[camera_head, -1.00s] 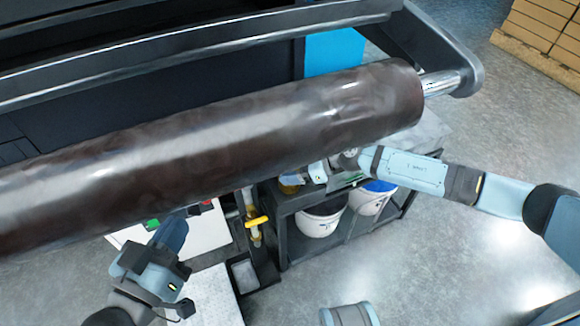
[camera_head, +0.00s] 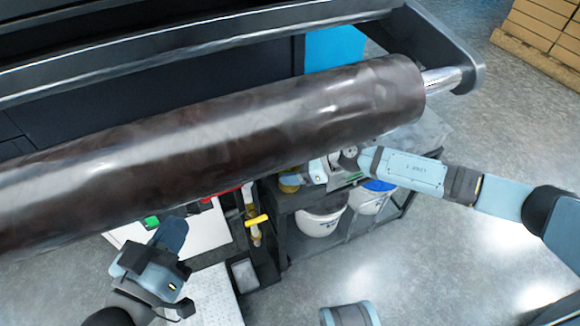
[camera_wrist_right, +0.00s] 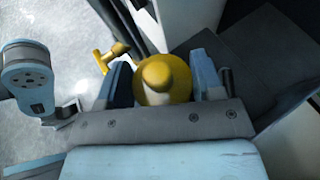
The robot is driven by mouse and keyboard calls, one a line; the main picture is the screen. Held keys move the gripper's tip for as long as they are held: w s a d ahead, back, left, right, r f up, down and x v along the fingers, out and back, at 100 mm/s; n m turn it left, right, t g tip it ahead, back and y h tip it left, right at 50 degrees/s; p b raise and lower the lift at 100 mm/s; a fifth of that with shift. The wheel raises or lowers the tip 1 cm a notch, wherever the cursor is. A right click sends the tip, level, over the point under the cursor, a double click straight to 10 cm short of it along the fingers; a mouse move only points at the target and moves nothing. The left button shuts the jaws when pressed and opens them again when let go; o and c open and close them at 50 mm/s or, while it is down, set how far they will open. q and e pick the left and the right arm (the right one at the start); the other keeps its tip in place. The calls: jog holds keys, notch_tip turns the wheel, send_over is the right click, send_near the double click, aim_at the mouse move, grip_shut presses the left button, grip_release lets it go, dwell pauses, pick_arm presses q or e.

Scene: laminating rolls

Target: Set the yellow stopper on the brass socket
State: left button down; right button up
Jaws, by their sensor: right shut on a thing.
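The yellow stopper (camera_wrist_right: 163,80), round with a paler knob, sits between the two blue fingers of my right gripper (camera_wrist_right: 160,85) in the right wrist view. The gripper is shut on it. In the head view, my right gripper (camera_head: 298,180) is below the dark roll, with a bit of the yellow stopper (camera_head: 289,188) showing under its finger. An upright brass pipe (camera_head: 256,236) with a yellow handle (camera_head: 257,220) stands to the left. I cannot make out the brass socket for certain. My left gripper (camera_head: 172,234) is at lower left, away from the stopper; its finger gap does not show.
The large dark roll (camera_head: 220,140) crosses the head view above both grippers. A dark shelf cart (camera_head: 283,222) holds white buckets (camera_head: 320,222) below my right forearm. A white surface and a red thing (camera_head: 228,191) lie left of the pipe. Floor is clear at lower right.

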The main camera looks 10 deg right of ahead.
aim_at(294, 170)
jog(key=shift+f+b, duration=0.35)
jog(key=shift+f, duration=0.1)
jog(key=o, duration=0.6)
jog(key=shift+o, duration=0.2)
jog(key=shift+v, duration=5.5)
